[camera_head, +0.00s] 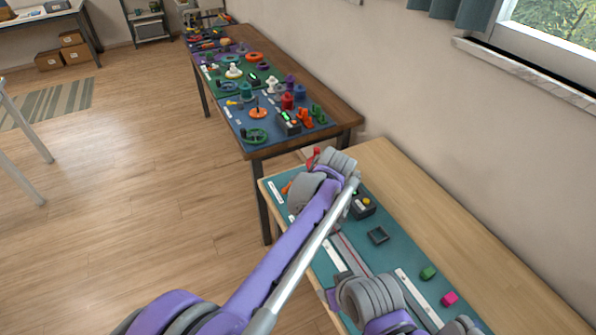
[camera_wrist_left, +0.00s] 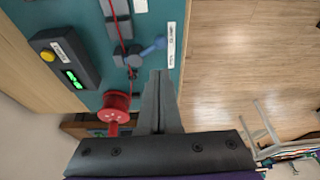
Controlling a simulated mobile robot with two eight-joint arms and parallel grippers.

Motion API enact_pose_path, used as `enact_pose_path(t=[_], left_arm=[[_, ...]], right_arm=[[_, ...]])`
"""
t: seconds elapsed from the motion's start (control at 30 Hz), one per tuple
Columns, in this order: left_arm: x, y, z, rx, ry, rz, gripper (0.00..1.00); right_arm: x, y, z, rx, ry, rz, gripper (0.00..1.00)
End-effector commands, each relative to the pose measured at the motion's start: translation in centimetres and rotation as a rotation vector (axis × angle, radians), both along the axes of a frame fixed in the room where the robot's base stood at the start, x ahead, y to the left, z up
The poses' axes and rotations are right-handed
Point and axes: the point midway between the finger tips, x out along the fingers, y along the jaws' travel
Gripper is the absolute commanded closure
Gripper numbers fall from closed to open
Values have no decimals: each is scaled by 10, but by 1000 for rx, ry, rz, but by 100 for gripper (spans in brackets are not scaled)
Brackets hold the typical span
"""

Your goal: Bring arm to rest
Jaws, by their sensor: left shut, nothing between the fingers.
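My left arm reaches across the head view to the far end of the light wooden table. Its gripper (camera_wrist_left: 158,75) shows in the left wrist view, shut and empty, with its fingers together beside a red spool (camera_wrist_left: 116,103). A red cord (camera_wrist_left: 118,30) runs from the spool past grey blocks on the teal mat (camera_wrist_left: 86,12). A blue clamp-like piece (camera_wrist_left: 153,48) lies ahead of the fingertips, apart from them. In the head view the left fingers are hidden behind my wrist. Part of my other arm shows at the bottom right; its gripper is not visible.
A dark box (camera_head: 362,207) with a yellow button stands on the mat; it also shows in the left wrist view (camera_wrist_left: 65,62). A cluttered brown table (camera_head: 340,117) stands beyond.

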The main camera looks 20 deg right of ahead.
Motion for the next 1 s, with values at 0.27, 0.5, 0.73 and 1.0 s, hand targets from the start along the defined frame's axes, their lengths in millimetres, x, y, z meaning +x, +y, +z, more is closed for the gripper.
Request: enact_pose_path(t=[0.27, 0.5, 0.73, 1.0], left_arm=[[1, 24, 8, -2, 2, -5, 100], [-17, 142, 40, -22, -1, -52, 100], [-73, 254, 51, -33, -37, -108, 100], [-163, 345, 30, -19, -109, -159, 100]], right_arm=[[0, 0, 0, 0, 0, 0, 40], [0, 0, 0, 0, 0, 0, 40], [0, 0, -1, 0, 0, 0, 40], [0, 0, -1, 0, 0, 0, 40]])
